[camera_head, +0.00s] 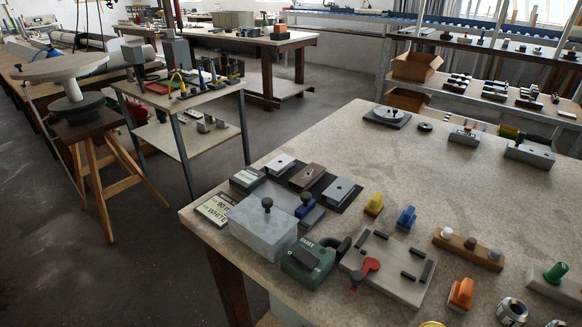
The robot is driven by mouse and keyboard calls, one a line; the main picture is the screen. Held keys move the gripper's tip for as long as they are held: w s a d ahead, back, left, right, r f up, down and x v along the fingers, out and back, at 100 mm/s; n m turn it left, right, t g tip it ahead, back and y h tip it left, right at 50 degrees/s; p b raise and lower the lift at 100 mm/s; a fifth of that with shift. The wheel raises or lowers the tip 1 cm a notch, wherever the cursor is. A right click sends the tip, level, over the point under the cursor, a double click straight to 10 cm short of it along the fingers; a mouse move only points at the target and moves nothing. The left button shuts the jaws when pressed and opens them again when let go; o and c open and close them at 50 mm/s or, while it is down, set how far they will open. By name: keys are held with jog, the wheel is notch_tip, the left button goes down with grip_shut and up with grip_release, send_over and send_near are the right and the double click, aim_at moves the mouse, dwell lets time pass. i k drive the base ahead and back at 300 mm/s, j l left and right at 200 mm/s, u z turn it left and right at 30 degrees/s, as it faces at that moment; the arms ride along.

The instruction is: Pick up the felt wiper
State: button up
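I cannot tell for certain which piece on the near worktable (440,180) is the felt wiper. Small handled pieces stand there: a yellow one (374,204), a blue one (406,218) and an orange one (461,294). A dark blue knob (306,199) shows behind a grey box with a black knob (264,228). My gripper is not in view.
A green box marked DUST (307,262) and a pale plate with black strips and a red clamp (388,267) crowd the near side. The table's middle is mostly clear. A small side table (180,98) and a round-topped stand (65,66) are left.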

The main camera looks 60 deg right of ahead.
aim_at(405, 223)
jog(key=z, duration=1.7)
